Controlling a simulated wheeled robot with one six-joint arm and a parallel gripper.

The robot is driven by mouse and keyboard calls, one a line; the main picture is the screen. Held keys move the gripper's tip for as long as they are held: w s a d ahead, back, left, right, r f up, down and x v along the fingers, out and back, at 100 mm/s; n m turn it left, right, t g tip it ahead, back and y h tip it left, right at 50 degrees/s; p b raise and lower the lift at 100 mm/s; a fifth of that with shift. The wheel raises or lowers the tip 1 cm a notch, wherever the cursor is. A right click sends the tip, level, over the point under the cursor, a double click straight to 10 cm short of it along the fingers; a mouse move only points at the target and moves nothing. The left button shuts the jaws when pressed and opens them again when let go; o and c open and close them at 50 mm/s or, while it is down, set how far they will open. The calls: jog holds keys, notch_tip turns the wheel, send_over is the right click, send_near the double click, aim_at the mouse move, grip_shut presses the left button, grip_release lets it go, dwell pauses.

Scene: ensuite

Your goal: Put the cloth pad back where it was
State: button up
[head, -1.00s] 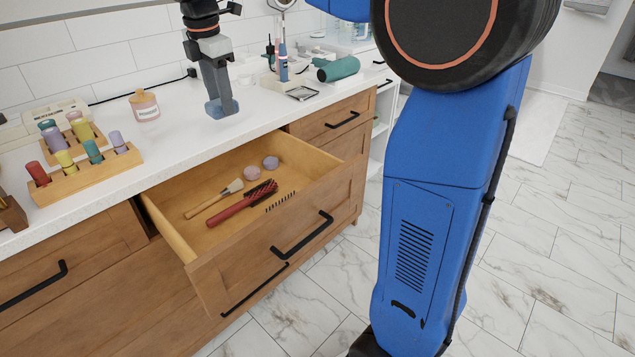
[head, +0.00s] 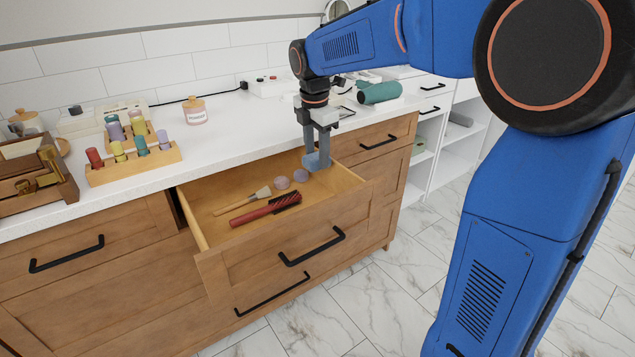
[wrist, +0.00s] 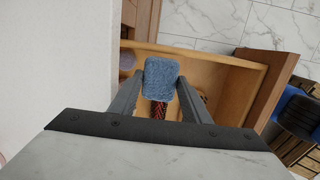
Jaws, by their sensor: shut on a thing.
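The cloth pad (wrist: 161,78) is a small blue fuzzy pad. My gripper (wrist: 160,95) is shut on it; in the head view my gripper (head: 318,158) points down with the pad (head: 316,161) at its fingertips. The pad is held over the back right part of the open drawer (head: 215,262). In the drawer lie a red hairbrush (head: 265,210), a brush with a pale wooden handle (head: 243,201) and two small purple round items (head: 282,182). I cannot tell exactly how high the pad is above the drawer floor.
The white counter (head: 235,140) holds a wooden rack of coloured bottles (head: 133,165), a powder jar (head: 195,111), a green rolled item (head: 379,92) and a wooden box (head: 35,180). Free room shows in the drawer's right part. White shelves (head: 458,135) stand at the right.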

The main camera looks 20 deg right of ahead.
aim_at(316, 158)
jog(key=shift+f, duration=4.65)
jog(key=o, duration=1)
jog(key=shift+f, duration=0.1)
jog(key=r, duration=0.4)
jog(key=s+r, duration=0.1)
jog(key=r, duration=0.3)
jog(key=a+r, duration=0.1)
jog(key=r, duration=0.3)
jog(key=shift+s+r, duration=0.1)
jog(key=shift+s, duration=0.1)
jog(key=shift+d, duration=0.1)
